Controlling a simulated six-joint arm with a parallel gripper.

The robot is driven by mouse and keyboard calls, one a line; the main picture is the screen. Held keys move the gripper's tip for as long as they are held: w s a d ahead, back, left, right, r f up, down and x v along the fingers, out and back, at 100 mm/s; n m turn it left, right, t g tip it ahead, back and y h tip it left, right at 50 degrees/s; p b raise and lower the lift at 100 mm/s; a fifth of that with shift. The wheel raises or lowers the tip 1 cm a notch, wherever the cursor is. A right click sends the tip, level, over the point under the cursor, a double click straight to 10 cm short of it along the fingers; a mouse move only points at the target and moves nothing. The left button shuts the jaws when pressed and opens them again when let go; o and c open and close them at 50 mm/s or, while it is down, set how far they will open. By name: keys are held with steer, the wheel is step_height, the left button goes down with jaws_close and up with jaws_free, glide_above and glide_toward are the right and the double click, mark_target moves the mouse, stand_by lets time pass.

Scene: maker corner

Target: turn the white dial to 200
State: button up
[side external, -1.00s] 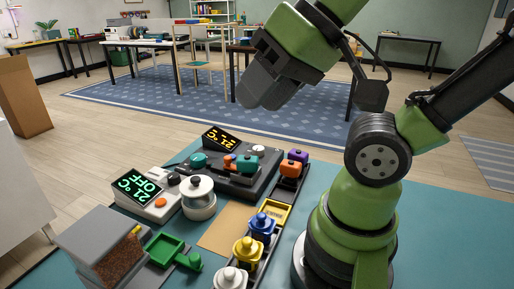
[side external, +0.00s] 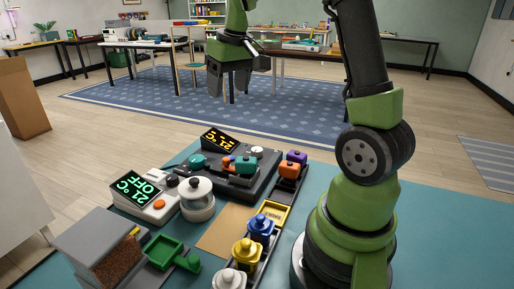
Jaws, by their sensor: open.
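A small white dial (side external: 257,151) sits at the back right of a dark grey station (side external: 262,182) on the teal table. Its pointer and scale are too small to read. A tilted display (side external: 219,140) with yellow digits stands at that station's back left; its reading is not clear. My gripper (side external: 229,92) is open and empty, high above and behind the station, with its fingers pointing down. It is well apart from the dial.
A white device (side external: 145,198) has a green display reading 21 °C OFF, an orange button and a dark knob. A lidded white pot (side external: 198,200) stands beside it. A rack holds yellow (side external: 248,250) and blue (side external: 261,226) bottles. A grey hopper (side external: 100,240) and green scoop (side external: 165,252) are in front.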

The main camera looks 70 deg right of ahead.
steer(key=d+f+g, duration=0.1)
steer(key=d+f, duration=0.5)
steer(key=d, duration=0.1)
steer(key=g, duration=0.2)
glide_toward(257, 149)
steer(key=shift+y, duration=0.3)
steer(key=f, duration=0.9)
steer(key=shift+s+d+f, duration=0.15)
steer(key=shift+d+f, duration=0.05)
steer(key=shift+d, duration=0.05)
steer(key=c, duration=0.9)
